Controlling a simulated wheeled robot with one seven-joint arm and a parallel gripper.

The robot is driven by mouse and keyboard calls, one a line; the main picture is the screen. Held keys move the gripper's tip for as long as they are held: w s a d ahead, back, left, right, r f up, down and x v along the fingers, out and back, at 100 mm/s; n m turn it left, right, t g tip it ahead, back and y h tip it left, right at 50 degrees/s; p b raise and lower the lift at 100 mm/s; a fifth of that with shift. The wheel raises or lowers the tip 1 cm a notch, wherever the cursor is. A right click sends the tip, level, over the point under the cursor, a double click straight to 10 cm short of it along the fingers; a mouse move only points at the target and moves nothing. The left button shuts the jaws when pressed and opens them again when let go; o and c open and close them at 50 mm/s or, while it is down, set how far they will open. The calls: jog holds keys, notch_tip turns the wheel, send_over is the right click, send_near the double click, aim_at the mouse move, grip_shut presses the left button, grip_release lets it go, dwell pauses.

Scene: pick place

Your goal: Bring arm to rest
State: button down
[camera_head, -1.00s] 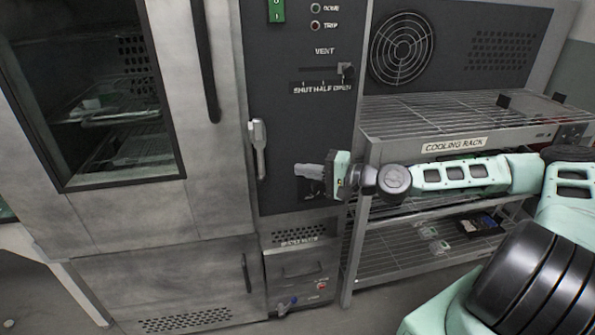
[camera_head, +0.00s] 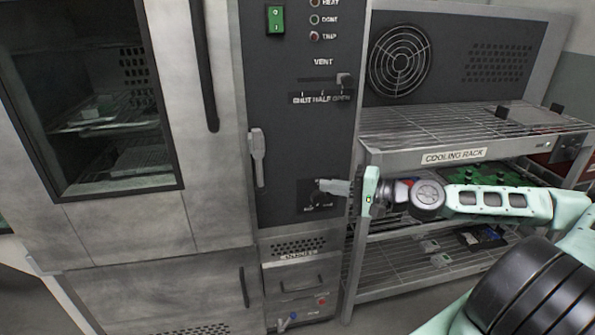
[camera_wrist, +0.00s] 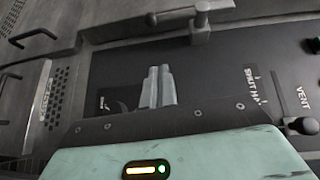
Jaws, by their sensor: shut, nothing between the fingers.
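My gripper (camera_head: 322,187) is at the end of my pale green arm, in front of the oven's dark control panel (camera_head: 290,160). Its two grey fingers are together and empty, pointing left. In the head view they overlap a dark knob (camera_head: 317,199) low on the panel; I cannot tell whether they touch it. In the wrist view the closed fingers (camera_wrist: 158,86) point up the picture towards the panel, with the door handle (camera_wrist: 200,22) beyond them.
The oven door (camera_head: 60,110) with its window is shut at the left. A vent slider (camera_head: 344,80) sits on the panel above my gripper. The cooling rack (camera_head: 452,157) stands at the right, with green boards (camera_head: 480,176) on a lower shelf, close behind my arm.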

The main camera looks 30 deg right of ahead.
jog(key=s+a+f+n+g, duration=0.2)
jog(key=a+f+g, duration=0.1)
jog(key=a+g, duration=0.15)
jog(key=s+a+f+n+g, duration=0.2)
jog(key=s+a+n+g, duration=0.1)
jog(key=a, duration=0.3)
jog(key=s+a+f+n+g+h+p, duration=0.1)
jog(key=s+a+n+g+h, duration=0.1)
jog(key=s+n+g+h, duration=0.3)
jog(key=s+a+f+n+g+h+p, duration=0.1)
jog(key=s+a+n+g+h, duration=0.15)
jog(key=s, duration=0.45)
jog(key=s+a+r+n+t+h+p, duration=0.1)
jog(key=s+a+r+n, duration=0.1)
jog(key=r, duration=0.6)
jog(key=s+a+r+n+t+h+p, duration=0.1)
jog(key=s+a+r+n+h, duration=0.1)
jog(key=s+a+r, duration=0.2)
jog(key=s+r, duration=0.3)
jog(key=r, duration=0.1)
jog(key=shift+a+r, duration=0.4)
jog(key=shift+n, duration=0.25)
